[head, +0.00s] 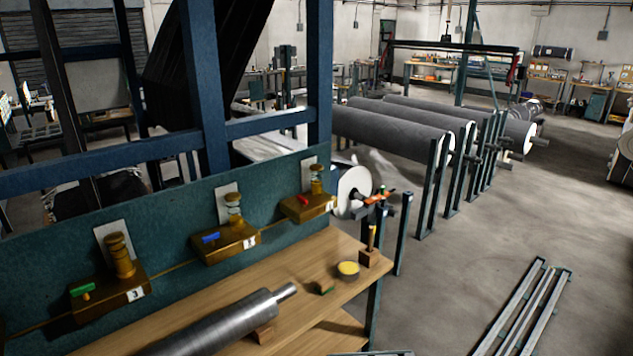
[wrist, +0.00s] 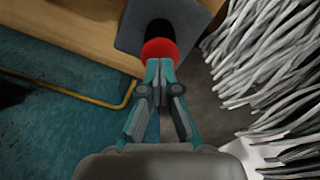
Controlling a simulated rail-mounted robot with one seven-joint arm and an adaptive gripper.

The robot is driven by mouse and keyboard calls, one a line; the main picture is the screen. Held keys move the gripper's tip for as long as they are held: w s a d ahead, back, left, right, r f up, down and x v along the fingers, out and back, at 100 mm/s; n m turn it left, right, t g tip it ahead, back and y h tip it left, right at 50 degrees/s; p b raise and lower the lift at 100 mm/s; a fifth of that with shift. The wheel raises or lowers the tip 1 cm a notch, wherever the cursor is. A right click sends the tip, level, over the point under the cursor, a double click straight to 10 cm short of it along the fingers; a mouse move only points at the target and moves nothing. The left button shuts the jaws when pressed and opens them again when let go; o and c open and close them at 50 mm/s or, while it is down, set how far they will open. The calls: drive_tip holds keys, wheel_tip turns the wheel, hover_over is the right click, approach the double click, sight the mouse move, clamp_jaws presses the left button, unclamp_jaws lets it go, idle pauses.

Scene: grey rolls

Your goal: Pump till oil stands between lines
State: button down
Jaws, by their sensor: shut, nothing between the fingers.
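In the head view, brass oil units are fixed along a teal panel (head: 160,220). The near unit (head: 122,285) bears a 3 and a green lever (head: 83,290). The middle unit (head: 228,245) has a blue lever (head: 210,237), and the far unit (head: 308,209) a red lever (head: 303,200). Upright cylinders stand on them before pale plates; oil levels and lines are too small to read. In the wrist view, my gripper (wrist: 157,64) is shut, its tips at a round red piece (wrist: 159,49) with a black part beyond it. Contact is unclear.
A wooden bench (head: 325,250) below the panel carries a metal roller (head: 215,325) and a yellow-topped tin (head: 347,269). Grey rolls (head: 390,130) lie beyond. In the wrist view, a brass pipe (wrist: 75,94) crosses the teal surface.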

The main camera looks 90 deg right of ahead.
drive_tip(key=shift+f+b, duration=0.65)
drive_tip(key=shift+f, duration=2)
drive_tip(key=shift+r, duration=0.1)
drive_tip(key=shift+r+p, duration=2.05)
drive_tip(key=shift+r, duration=2.2)
